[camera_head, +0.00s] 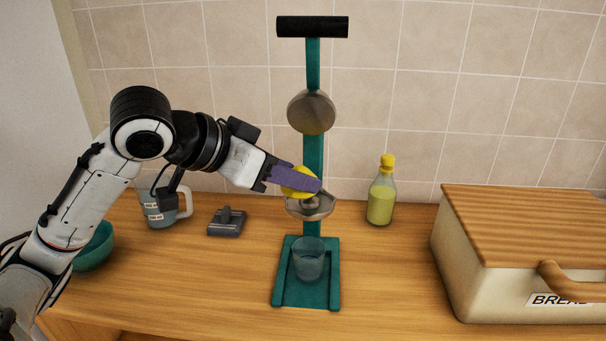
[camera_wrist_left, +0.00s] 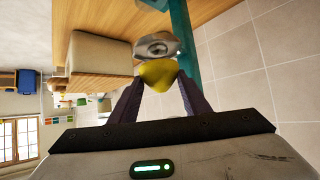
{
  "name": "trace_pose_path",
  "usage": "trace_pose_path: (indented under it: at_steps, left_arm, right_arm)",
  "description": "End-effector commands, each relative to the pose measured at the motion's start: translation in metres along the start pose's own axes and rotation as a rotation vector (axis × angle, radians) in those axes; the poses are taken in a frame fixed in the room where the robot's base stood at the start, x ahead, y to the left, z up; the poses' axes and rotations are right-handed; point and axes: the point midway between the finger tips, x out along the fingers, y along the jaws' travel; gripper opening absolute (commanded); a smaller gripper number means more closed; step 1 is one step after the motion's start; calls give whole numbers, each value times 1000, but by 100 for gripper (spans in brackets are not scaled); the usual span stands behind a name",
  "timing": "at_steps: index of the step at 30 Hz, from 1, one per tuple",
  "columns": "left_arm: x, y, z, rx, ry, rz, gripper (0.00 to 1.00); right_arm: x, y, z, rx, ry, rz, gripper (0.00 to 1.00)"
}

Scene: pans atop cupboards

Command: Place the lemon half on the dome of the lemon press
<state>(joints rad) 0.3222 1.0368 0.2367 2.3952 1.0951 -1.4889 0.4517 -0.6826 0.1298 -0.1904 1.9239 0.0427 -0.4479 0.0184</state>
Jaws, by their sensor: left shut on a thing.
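The lemon press (camera_head: 313,155) is a teal stand with a black handle bar at the top and a round metal cup (camera_head: 311,111) on its column. Below the cup is a metal bowl (camera_head: 322,211) with the dome, mostly hidden by my gripper. My left gripper (camera_head: 308,184) is shut on the yellow lemon half (camera_head: 291,190) and holds it just above the bowl. In the left wrist view the lemon half (camera_wrist_left: 158,75) sits between the purple fingers, close to the bowl (camera_wrist_left: 157,46). I cannot tell whether lemon and dome touch. My right gripper is not in view.
A clear glass (camera_head: 308,259) stands on the press base. A bottle (camera_head: 381,192) with a yellow cap stands to the right, and a bread box (camera_head: 470,275) further right. A grey object (camera_head: 226,222), a measuring jug (camera_head: 158,208) and a teal bowl (camera_head: 95,247) are at left.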

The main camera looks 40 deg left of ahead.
Motion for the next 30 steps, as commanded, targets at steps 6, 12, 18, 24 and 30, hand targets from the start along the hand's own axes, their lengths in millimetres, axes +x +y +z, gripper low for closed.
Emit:
trace_pose_path:
  at_steps: [6,12,18,24,30]
  left_arm:
    - [18,0,-14,-1,1,1,21]
    - [33,1,4,-3,-5,3,21]
    - [41,1,16,0,0,2,21]
    - [40,0,15,1,1,1,21]
    - [41,0,16,0,-1,1,58]
  right_arm:
    - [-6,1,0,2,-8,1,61]
    - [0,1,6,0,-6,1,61]
    - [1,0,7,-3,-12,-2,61]
    - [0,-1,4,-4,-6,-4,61]
    - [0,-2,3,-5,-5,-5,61]
